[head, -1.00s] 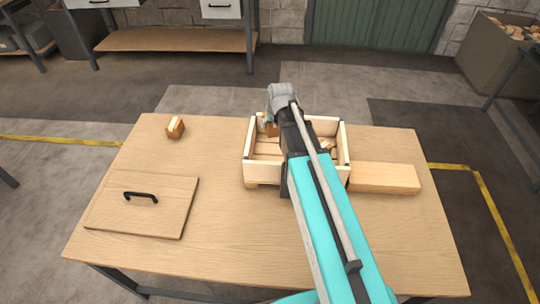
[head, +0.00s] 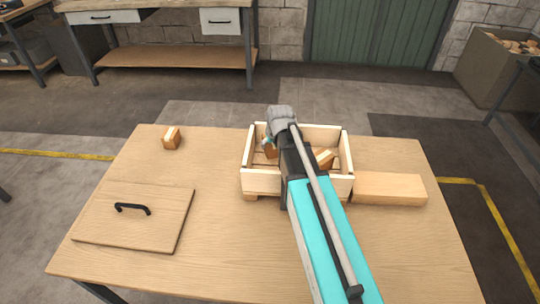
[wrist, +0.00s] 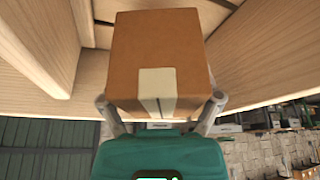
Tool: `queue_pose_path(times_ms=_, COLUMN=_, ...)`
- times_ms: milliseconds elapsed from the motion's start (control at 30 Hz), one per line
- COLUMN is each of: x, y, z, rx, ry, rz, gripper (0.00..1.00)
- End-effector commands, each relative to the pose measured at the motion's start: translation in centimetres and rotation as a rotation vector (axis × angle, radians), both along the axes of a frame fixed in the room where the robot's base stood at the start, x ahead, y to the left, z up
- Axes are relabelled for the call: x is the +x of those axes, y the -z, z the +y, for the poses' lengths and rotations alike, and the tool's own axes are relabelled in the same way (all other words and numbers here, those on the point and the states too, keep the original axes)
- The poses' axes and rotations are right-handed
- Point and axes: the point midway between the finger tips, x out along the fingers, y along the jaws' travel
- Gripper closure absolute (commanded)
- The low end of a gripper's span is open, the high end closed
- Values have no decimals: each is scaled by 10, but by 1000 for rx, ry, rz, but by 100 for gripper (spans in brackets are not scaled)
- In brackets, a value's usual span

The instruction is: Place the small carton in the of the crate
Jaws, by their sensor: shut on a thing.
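The open wooden crate (head: 262,182) stands on the table with slatted walls. My gripper (head: 268,141) reaches into its left part, mostly hidden behind my arm in the head view. It is shut on a small brown carton (wrist: 160,55) with a pale tape strip. In the wrist view the fingers grip the carton's two sides, and pale crate boards (wrist: 45,45) lie around it. Whether the carton touches the crate floor cannot be told. Another small carton (head: 324,159) lies tilted in the crate's right part. A third carton (head: 171,138) stands on the table at the back left.
A flat wooden lid (head: 133,215) with a black handle lies at the table's front left. A long wooden block (head: 390,188) lies right of the crate. The table (head: 230,245) is clear in front of the crate.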

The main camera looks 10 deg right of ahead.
Motion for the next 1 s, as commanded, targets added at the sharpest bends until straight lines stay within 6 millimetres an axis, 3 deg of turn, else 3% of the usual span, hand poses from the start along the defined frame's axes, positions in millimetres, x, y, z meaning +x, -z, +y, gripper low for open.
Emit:
queue_pose_path(times_ms=433, x=0, y=3, z=0, rx=0, ry=0, rz=0, gripper=79)
queue_pose_path(times_ms=1000, x=0, y=38, z=0, rx=0, ry=1, rz=0, gripper=79)
